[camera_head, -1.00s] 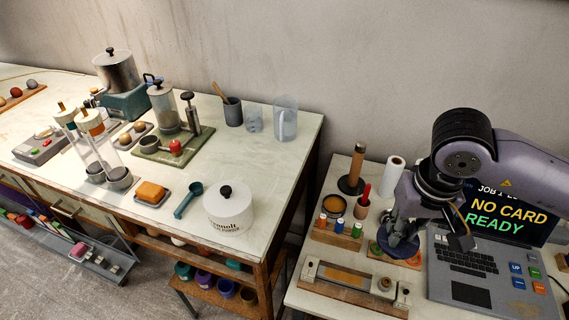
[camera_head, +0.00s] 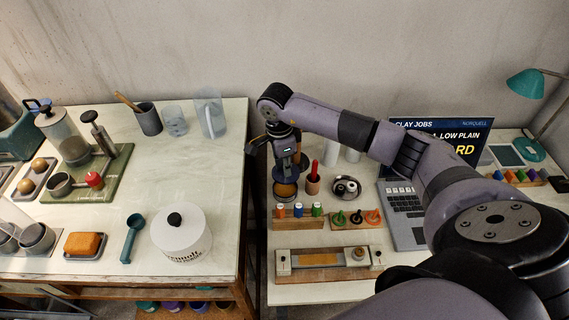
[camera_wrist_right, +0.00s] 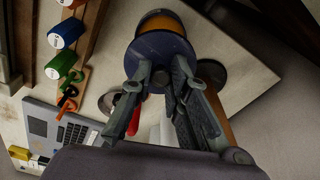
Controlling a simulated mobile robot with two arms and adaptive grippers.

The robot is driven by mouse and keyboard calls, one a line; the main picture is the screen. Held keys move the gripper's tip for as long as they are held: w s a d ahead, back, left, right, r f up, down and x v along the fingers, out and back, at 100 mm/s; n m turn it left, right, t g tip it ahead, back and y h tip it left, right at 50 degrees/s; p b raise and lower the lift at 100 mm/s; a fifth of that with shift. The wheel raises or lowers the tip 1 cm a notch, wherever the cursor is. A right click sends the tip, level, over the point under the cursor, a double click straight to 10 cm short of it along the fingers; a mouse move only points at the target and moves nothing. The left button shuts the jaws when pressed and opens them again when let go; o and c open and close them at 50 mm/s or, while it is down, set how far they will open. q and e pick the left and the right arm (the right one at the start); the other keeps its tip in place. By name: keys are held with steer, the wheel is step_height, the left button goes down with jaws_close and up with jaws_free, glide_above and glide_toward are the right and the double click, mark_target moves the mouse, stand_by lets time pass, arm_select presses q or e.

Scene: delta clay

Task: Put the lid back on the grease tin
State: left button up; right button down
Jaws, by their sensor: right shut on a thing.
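My right gripper (camera_head: 284,168) is shut on a dark blue round lid, seen in the wrist view (camera_wrist_right: 160,60) between the fingertips. The grease tin (camera_head: 286,189) is a low round tin with amber contents on the right-hand table. The lid is close by the tin's opening in the head view. In the wrist view the amber tin (camera_wrist_right: 160,20) shows beyond the lid, partly covered by it. I cannot tell whether the lid touches the rim. My left gripper is not in view.
A cup with a red handle (camera_head: 313,182) and a dark round container (camera_head: 346,187) stand right of the tin. The laptop (camera_head: 403,205) stands farther right. A gap separates this table from the left one.

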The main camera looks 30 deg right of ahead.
steer(key=shift+a+f+b, duration=0.1)
steer(key=shift+f+b, duration=0.45)
steer(key=shift+f, duration=0.35)
steer(key=shift+f+b, duration=1.55)
steer(key=shift+f, duration=0.65)
steer(key=shift+f+b, duration=0.15)
steer(key=shift+b, duration=0.5)
steer(key=c, duration=1.5)
jaws_free()
steer(key=shift+o, duration=0.4)
steer(key=o, duration=0.4)
steer(key=shift+o, duration=0.2)
